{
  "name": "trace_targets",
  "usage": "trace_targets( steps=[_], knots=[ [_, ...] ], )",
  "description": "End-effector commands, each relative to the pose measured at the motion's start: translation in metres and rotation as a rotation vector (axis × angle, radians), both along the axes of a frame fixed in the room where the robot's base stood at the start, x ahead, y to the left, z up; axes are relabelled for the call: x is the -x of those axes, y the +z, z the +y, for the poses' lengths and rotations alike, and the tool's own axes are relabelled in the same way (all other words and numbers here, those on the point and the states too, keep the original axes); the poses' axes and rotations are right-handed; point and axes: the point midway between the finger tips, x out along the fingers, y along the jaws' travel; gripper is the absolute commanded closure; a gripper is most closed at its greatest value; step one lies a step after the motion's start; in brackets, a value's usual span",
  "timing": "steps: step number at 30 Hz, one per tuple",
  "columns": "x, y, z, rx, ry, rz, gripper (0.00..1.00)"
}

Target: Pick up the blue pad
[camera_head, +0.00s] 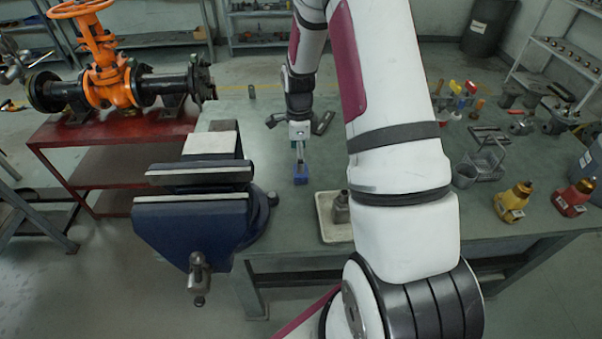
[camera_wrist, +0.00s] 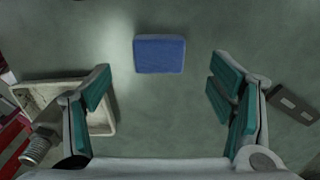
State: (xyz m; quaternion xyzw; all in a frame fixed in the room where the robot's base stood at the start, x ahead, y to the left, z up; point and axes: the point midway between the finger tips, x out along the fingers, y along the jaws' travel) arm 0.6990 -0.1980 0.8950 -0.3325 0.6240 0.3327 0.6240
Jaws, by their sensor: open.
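The blue pad (camera_head: 301,176) lies flat on the green-grey workbench (camera_head: 300,215), to the right of the vise. In the wrist view the pad (camera_wrist: 160,54) shows as a blue rectangle at the upper middle, with clear surface around it. My gripper (camera_head: 299,158) points down just above and behind the pad in the head view. In the wrist view my gripper (camera_wrist: 162,80) is open, with teal-padded fingers spread wide to the left and right. The pad appears beyond the fingertips, roughly centred between them, and neither finger touches it.
A blue bench vise (camera_head: 195,215) stands close left. A pale tray (camera_head: 335,236) with a metal fitting (camera_head: 341,207) lies in front; the tray (camera_wrist: 108,120) is beside the left finger. A dark flat object (camera_wrist: 292,103) lies right. An orange valve (camera_head: 110,75) sits on a red stand.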

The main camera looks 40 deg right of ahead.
Motion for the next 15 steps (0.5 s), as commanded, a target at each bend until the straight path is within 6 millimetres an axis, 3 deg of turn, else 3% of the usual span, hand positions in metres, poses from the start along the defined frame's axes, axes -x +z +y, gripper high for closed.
trace_targets(
  steps=[15],
  knots=[
    [0.004,-0.052,-0.002,-0.001,0.001,0.002,0.23]
  ],
)
